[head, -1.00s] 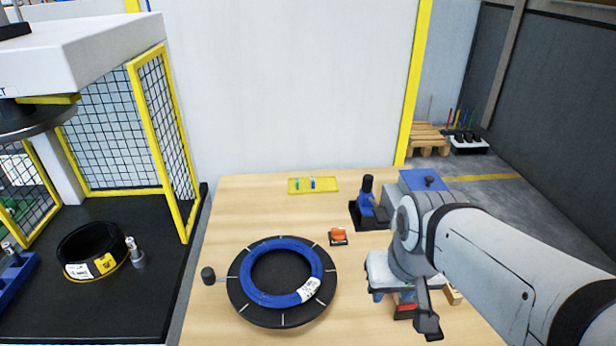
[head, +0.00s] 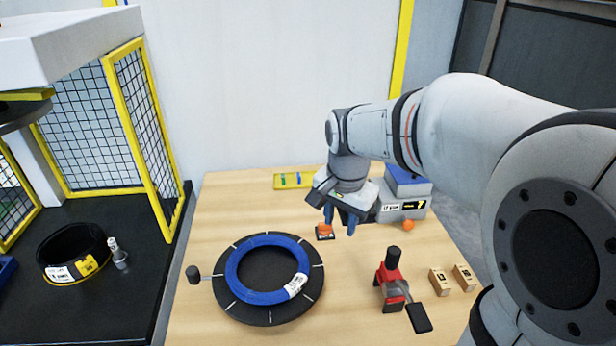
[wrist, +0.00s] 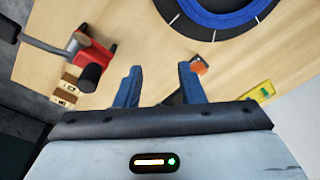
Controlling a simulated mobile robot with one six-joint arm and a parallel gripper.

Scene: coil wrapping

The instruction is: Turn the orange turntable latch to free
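The orange latch (head: 324,231) sits on a small dark base on the table, right of the turntable (head: 268,317) that carries a blue coil (head: 240,290). My gripper (head: 340,218) is just above and to the right of the latch, fingers pointing down. In the wrist view my gripper (wrist: 160,78) has its two blue fingers spread apart, with no object held. The latch (wrist: 198,67) shows there just beyond the tip of the right-hand finger, partly covered by it. I cannot tell whether they touch.
A red clamp-like tool (head: 390,275) with a black handle stands right of the turntable. A grey box (head: 403,207) and a yellow tray (head: 294,180) are at the back.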

